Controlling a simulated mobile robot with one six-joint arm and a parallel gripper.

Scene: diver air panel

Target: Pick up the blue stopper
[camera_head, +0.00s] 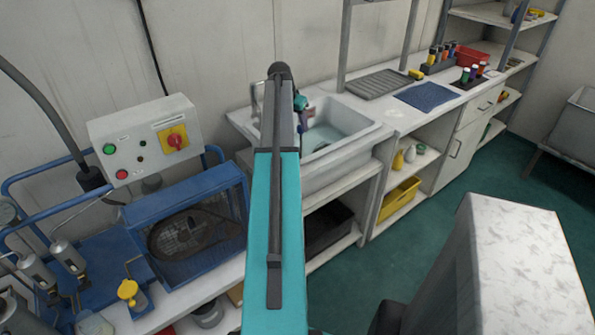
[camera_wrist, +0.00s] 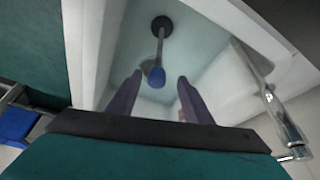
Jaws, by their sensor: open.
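The blue stopper (camera_wrist: 156,76) shows in the wrist view as a blue knob. A dark stem runs from it to a dark round disc on the basin floor. My gripper (camera_wrist: 160,77) is open over the sink, its two dark purple fingers on either side of the knob in the picture. The knob shows between the fingertips, and nothing is gripped. I cannot tell the exact depth between them. In the head view, my arm hides much of the gripper, and only a dark patch low in the basin shows near the stopper's place.
The white sink basin (camera_head: 345,140) has walls close around my gripper. A metal tap (camera_wrist: 284,120) stands at the right in the wrist view. A blue cage (camera_head: 190,226) and a control box (camera_head: 145,138) are left of my arm. A blue mat (camera_head: 428,97) lies on the right counter.

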